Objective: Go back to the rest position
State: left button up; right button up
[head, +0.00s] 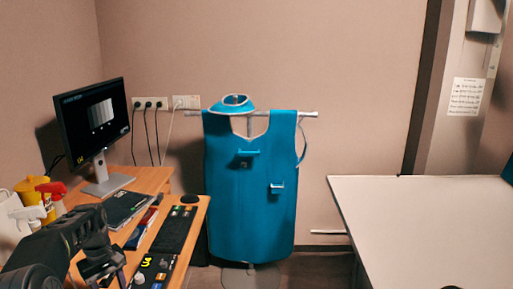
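My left arm comes in from the lower left, and its dark gripper (103,268) is low over the front left part of the wooden desk (150,180). Its fingers are small and dark against the desk, and I cannot tell whether they are open or shut. I see nothing held in it.
The desk holds a monitor (93,122), a black control panel (176,230), a mouse (189,199), a binder (127,208) and spray bottles (50,192). A blue apron (250,190) hangs on a stand. A white table (420,225) is at right. Floor shows between.

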pick_arm(q)
jog(key=s+d+f+m+h+p, duration=0.1)
jog(key=s+d+f+m, duration=0.15)
jog(key=d+f, duration=0.7)
jog(key=s+d+f+m+h+p, duration=0.15)
jog(key=s+d+f, duration=0.25)
jog(key=d+f, duration=0.55)
jog(key=s+d+f+m+h, duration=0.1)
jog(key=s+d+f+m, duration=0.1)
jog(key=s+d, duration=0.6)
jog(key=s+d+f+m, duration=0.2)
jog(key=s+d, duration=0.7)
jog(key=s, duration=0.6)
jog(key=shift+f+m+t+h+p, duration=0.35)
jog(key=shift+f+t+p, duration=0.1)
jog(key=shift+f, duration=0.35)
pick_arm(e)
notch_tip(320, 180, up, 4)
jog(key=shift+s+f, duration=0.15)
jog(key=shift+f, duration=0.1)
pick_arm(q)
jog(key=shift+f, duration=0.1)
pick_arm(e)
jog(key=shift+f, duration=0.1)
